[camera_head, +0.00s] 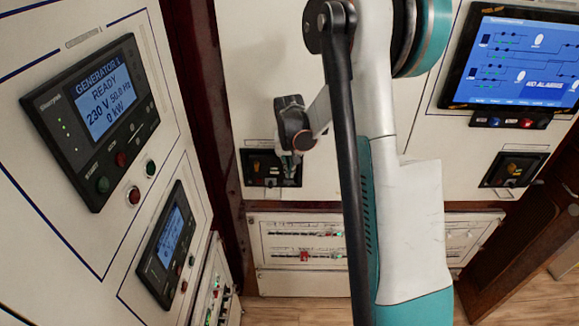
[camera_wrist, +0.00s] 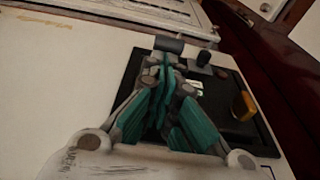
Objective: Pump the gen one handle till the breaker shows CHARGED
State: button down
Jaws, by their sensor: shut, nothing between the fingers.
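A black breaker panel (camera_head: 258,165) is set in the pale cabinet wall, left of my arm in the head view. In the wrist view the breaker panel (camera_wrist: 256,136) lies tilted below my fingers. A small pale patch (camera_wrist: 197,88) shows beside my fingers, too small to read. My gripper (camera_wrist: 170,72) is shut and empty just in front of the panel, close to the grey cylinder; contact cannot be told. My gripper (camera_head: 289,158) hides the panel's right part in the head view.
A generator display reading "READY" (camera_head: 105,95) is on the left cabinet, with a smaller display (camera_head: 172,240) below. A second black breaker panel (camera_head: 512,170) sits under a blue screen (camera_head: 520,60) at right. Breaker rows (camera_head: 300,240) run below. A dark wood post (camera_wrist: 278,80) stands beside the panel.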

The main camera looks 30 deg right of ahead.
jog(key=shift+s+a+f+t+b, duration=0.2)
jog(key=shift+s+t+b, duration=0.1)
jog(key=shift+b, duration=0.2)
jog(key=shift+s+a+f+t+h+b, duration=0.1)
jog(key=shift+s+a+t+h+b, duration=0.15)
jog(key=shift+t+h+b, duration=0.2)
jog(key=shift+s+a+f+t+h+b, duration=0.15)
jog(key=shift+s+f+t+h+b, duration=0.2)
jog(key=shift+b, duration=0.3)
jog(key=shift+s+a+f+t+h+b, duration=0.5)
jog(key=shift+t+b, duration=0.2)
jog(key=shift+b, duration=0.55)
jog(key=shift+s+a+f+t+h+b, duration=0.35)
jog(key=shift+s+t+b, duration=0.3)
jog(key=shift+b, duration=0.6)
jog(key=shift+d, duration=0.1)
jog(key=shift+s+f+b, duration=0.2)
jog(key=shift+f+b, duration=0.05)
jog(key=shift+b, duration=0.3)
